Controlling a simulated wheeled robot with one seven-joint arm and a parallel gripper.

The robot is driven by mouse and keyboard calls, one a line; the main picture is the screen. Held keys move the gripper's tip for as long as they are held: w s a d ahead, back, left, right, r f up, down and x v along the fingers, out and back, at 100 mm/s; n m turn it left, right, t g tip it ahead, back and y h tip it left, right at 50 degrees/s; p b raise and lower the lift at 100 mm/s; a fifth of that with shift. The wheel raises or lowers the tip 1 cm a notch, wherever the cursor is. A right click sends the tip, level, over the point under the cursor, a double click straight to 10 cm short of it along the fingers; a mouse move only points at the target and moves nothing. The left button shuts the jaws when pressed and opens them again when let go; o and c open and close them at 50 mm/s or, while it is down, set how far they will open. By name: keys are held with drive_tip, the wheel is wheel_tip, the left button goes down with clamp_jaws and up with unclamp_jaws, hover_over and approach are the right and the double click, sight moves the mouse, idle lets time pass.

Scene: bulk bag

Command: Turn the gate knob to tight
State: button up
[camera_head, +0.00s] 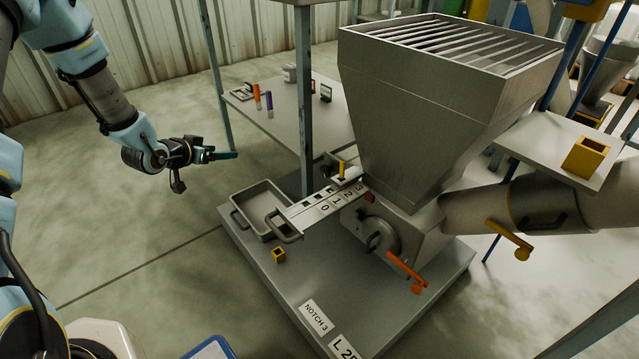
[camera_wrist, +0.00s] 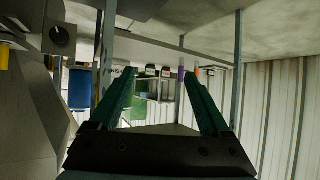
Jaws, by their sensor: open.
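The slide gate (camera_head: 318,212) is a flat metal bar with a loop handle, marked with the numbers 0 to 3, running into the base of the grey hopper (camera_head: 430,95). A small dark knob (camera_head: 331,167) sits at its far edge, beside a yellow pin (camera_head: 341,169). In the wrist view a round black knob (camera_wrist: 62,36) with a light mark shows on a grey plate at upper left; its set position is too small to tell. My gripper (camera_head: 232,155) is open and empty, in the air left of the gate and well apart from it. Its teal fingers (camera_wrist: 160,82) are spread.
A grey tray (camera_head: 237,222) stands left of the gate on the platform (camera_head: 270,290). A yellow block (camera_head: 278,255) and an orange lever (camera_head: 405,268) are nearby. A post (camera_head: 305,100) rises behind the gate beside a table (camera_head: 285,130). Floor under my gripper is clear.

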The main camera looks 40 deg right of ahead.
drive_tip(key=s+d+f+m+g+h+b, duration=0.2)
drive_tip(key=s+d+f+g+h, duration=0.15)
drive_tip(key=s+d+f, duration=0.4)
drive_tip(key=m+g+h+b, duration=0.2)
drive_tip(key=g+h, duration=0.1)
drive_tip(key=h, duration=0.1)
approach(324, 172)
drive_tip(key=shift+t, duration=0.25)
drive_tip(key=d, duration=0.3)
drive_tip(key=d+b, duration=0.1)
drive_tip(key=d, duration=0.1)
drive_tip(key=d+b, duration=0.1)
drive_tip(key=d, duration=0.2)
drive_tip(key=shift+s+d, duration=0.3)
drive_tip(key=shift+d, duration=0.05)
drive_tip(key=shift+c, duration=0.2)
clamp_jaws()
